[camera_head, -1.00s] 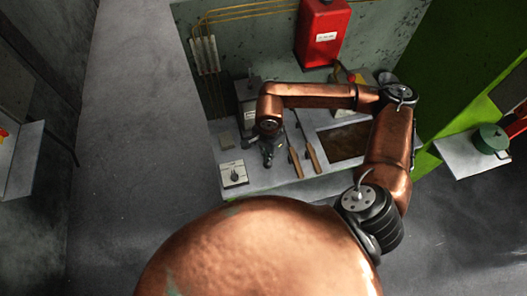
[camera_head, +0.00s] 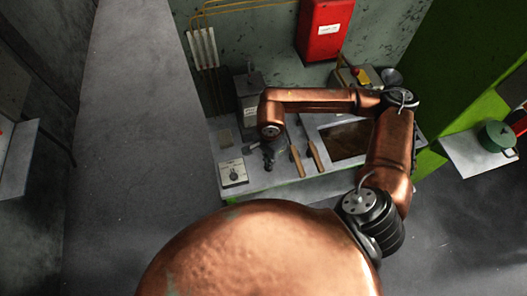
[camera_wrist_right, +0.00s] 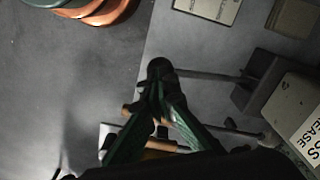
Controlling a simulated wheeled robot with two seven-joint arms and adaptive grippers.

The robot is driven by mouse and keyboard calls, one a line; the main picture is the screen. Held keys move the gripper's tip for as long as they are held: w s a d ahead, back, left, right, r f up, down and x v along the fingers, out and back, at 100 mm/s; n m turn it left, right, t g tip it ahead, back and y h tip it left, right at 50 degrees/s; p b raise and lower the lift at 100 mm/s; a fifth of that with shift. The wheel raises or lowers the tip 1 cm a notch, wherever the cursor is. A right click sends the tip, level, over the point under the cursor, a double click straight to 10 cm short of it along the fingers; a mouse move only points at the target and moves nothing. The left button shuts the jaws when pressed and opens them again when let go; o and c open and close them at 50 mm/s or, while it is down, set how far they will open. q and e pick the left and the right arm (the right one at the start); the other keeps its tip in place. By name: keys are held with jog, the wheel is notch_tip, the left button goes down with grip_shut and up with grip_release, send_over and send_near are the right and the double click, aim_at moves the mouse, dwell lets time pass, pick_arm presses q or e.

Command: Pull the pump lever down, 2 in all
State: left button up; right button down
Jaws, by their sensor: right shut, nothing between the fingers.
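The pump lever looks like a thin grey rod (camera_wrist_right: 210,76) running left from a dark block (camera_wrist_right: 262,80) in the right wrist view. A black knob (camera_wrist_right: 160,68) is at its left end. My right gripper (camera_wrist_right: 160,92) has its green fingers drawn together, empty, with their tips right at the knob; whether they touch it I cannot tell. In the head view the right gripper (camera_head: 268,152) is small and dark below the copper wrist, over the front left of the bench, and the lever is mostly hidden there. My left gripper is not in view.
A grey box with a white label (camera_head: 250,100) stands behind the gripper. A dial panel (camera_head: 233,173) lies at the bench's front left corner. Two wooden handles (camera_head: 297,161) lie just right of the gripper. A red box (camera_head: 325,28) hangs on the back wall.

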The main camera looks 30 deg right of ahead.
jog(key=shift+s+f+b, duration=0.2)
jog(key=shift+f+b, duration=0.6)
jog(key=shift+f, duration=0.2)
jog(key=shift+s+f+b, duration=0.15)
jog(key=shift+f+b, duration=0.6)
jog(key=shift+f, duration=0.25)
notch_tip(320, 180, down, 3)
jog(key=shift+s+a+r+b, duration=0.1)
jog(key=shift+r+b, duration=0.05)
jog(key=shift+b, duration=1.1)
jog(key=shift+w+d+r+p, duration=0.1)
jog(key=shift+w+r+p, duration=0.2)
jog(key=shift+r+p, duration=1)
jog(key=shift+w+d+r+p, duration=0.15)
jog(key=shift+w+r, duration=0.2)
jog(key=shift+r, duration=2.05)
jog(key=shift+w+r+p, duration=0.3)
jog(key=shift+r+p, duration=0.45)
jog(key=shift+r, duration=1.1)
jog(key=shift+f, duration=0.15)
jog(key=f+b, duration=0.2)
jog(key=s+f+b, duration=0.1)
jog(key=f+b, duration=0.4)
jog(key=f, duration=0.1)
jog(key=shift+s+a, duration=0.2)
jog(key=shift+s, duration=0.1)
jog(key=shift+b, duration=0.3)
